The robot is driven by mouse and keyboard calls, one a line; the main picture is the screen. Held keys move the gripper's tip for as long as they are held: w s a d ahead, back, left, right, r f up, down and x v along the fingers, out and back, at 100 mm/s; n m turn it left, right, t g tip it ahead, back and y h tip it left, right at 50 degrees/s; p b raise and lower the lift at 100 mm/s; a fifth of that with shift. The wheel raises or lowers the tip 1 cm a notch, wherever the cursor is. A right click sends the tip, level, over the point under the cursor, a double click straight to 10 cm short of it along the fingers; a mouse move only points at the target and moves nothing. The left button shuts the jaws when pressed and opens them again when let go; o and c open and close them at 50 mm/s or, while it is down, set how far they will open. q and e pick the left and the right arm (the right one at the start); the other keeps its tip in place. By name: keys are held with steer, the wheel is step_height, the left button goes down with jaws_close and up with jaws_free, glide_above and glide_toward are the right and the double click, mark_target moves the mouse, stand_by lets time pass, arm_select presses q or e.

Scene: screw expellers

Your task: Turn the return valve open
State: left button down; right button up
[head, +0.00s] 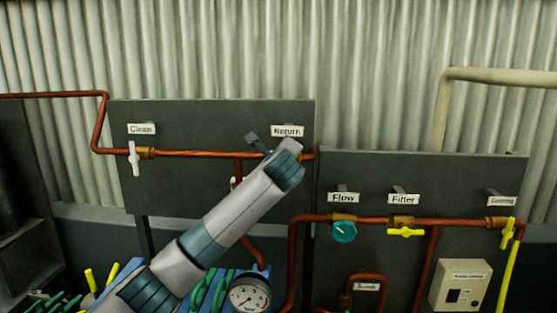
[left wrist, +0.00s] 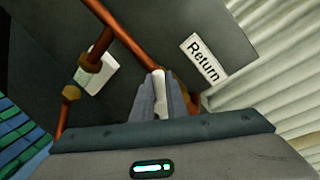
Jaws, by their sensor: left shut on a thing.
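The Return label (head: 287,131) is on the dark panel above the copper pipe; it also shows in the left wrist view (left wrist: 203,58). My left gripper (left wrist: 161,98) is shut on the white handle of the return valve (left wrist: 159,78), just beside the label. The brass valve body is mostly hidden behind the fingers. In the head view my left arm crosses the middle, and the gripper (head: 258,144) is at the pipe below the label, hiding the valve. I cannot tell the handle's angle to the pipe. My right gripper is not in view.
The Clean valve (head: 134,158) with a white handle is on the same pipe (head: 190,154) at left. The right panel carries a teal Flow knob (head: 344,232) and a yellow Filter handle (head: 405,232). A pressure gauge (head: 250,295) is low in the middle.

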arm_select(q)
steer(key=n, duration=0.1)
steer(key=f+n+h+b, duration=0.1)
steer(key=n, duration=0.1)
steer(key=shift+a+f, duration=0.1)
steer(key=shift+a, duration=0.15)
steer(key=shift+f+n+g+h+b, duration=0.4)
steer(key=shift+n+h, duration=0.3)
steer(key=shift+n, duration=0.6)
steer(key=c, duration=1.7)
jaws_free()
steer(key=shift+c, duration=0.2)
steer(key=shift+a, duration=0.1)
steer(key=shift+s, duration=0.1)
steer(key=b+v, duration=0.7)
steer(key=v, duration=1)
